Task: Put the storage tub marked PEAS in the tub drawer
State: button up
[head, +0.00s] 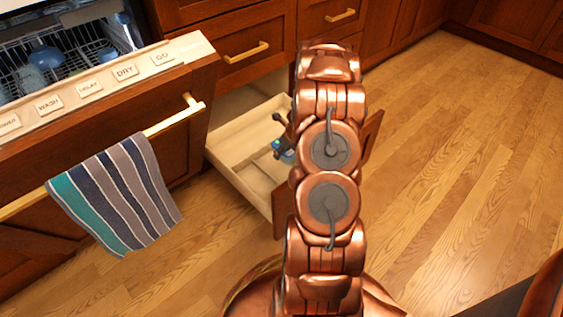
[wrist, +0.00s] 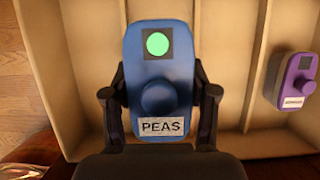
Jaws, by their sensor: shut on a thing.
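The PEAS tub (wrist: 178,80) is blue, with a round knob, a green dot on a dark square and a white label. My gripper (wrist: 159,93) is shut on it, one finger at each long side. The tub looks larger and nearer than the drawer floor, so it seems held above it. The open tub drawer (head: 240,178) is pale wood with a dark red front; thin dividers (wrist: 262,65) split it into lanes in the wrist view. In the head view my arm hides most of the gripper, and only a bit of the blue tub (head: 285,153) shows.
A smaller-looking purple tub (wrist: 292,80) with an unreadable label stands in a right-hand lane of the drawer. The dishwasher door (head: 110,88) hangs open at left, with a striped towel (head: 118,195) on its handle. Wooden floor (head: 460,170) is clear at right.

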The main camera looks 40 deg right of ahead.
aim_at(281, 171)
notch_tip(281, 171, down, 10)
jog(key=b, duration=0.5)
jog(key=shift+b, duration=0.35)
jog(key=shift+f, duration=0.1)
jog(key=o, duration=1.2)
jog(key=shift+r, duration=0.2)
